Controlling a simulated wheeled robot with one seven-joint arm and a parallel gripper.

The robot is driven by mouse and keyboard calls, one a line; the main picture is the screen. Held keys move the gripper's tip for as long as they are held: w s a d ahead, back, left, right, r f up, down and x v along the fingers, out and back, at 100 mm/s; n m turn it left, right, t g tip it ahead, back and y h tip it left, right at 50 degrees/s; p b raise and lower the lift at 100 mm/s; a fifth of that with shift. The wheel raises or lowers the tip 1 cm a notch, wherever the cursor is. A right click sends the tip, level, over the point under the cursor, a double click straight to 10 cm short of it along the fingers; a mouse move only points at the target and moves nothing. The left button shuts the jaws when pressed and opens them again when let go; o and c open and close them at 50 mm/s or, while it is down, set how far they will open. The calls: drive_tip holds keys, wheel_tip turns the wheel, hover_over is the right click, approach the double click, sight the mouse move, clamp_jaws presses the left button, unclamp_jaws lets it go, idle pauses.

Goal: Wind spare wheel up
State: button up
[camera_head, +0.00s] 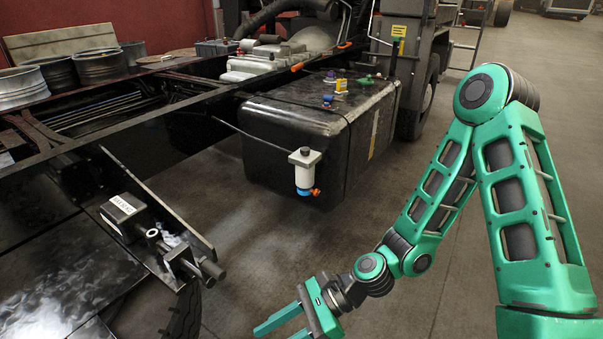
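A winding mechanism (160,240) with a dark box, a white label and a short round shaft end (213,271) sits on the chassis at the lower left. Below it a piece of black tyre tread (184,314) shows; most of that wheel is hidden or out of frame. I cannot tell for sure that it is the spare wheel. My green gripper (278,332) is at the bottom edge, to the right of and below the shaft end, apart from it. Its fingers point left, are spread apart and hold nothing visible; their lower part is cut off.
A large black tank (310,140) hangs on the chassis behind, with a white filter unit (304,172) sticking out from its front. A metal plate (165,215) stands beside the mechanism. Metal rims (100,66) lie at the upper left. Open floor (400,235) lies at the right.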

drive_tip(key=w+d+f+n+t+h, duration=0.1)
drive_tip(key=w+d+n+h, duration=0.2)
drive_tip(key=d, duration=0.5)
drive_tip(key=w+d+f+n+t+h, duration=0.1)
drive_tip(key=w+d+n+h, duration=0.15)
drive_tip(key=d, duration=0.45)
drive_tip(key=w+d+r+n+t+h, duration=0.15)
drive_tip(key=d+r, duration=0.25)
drive_tip(key=d, duration=0.5)
drive_tip(key=d+r+n+h, duration=0.2)
drive_tip(key=d+r+h, duration=0.15)
drive_tip(key=d, duration=0.65)
drive_tip(key=s+d+r+h, duration=0.1)
drive_tip(key=s+d+r, duration=1.1)
drive_tip(key=d+r, duration=0.1)
drive_tip(key=shift+r+t, duration=0.45)
drive_tip(key=shift+d, duration=0.1)
drive_tip(key=shift+w+f, duration=0.25)
drive_tip(key=shift+w, duration=0.4)
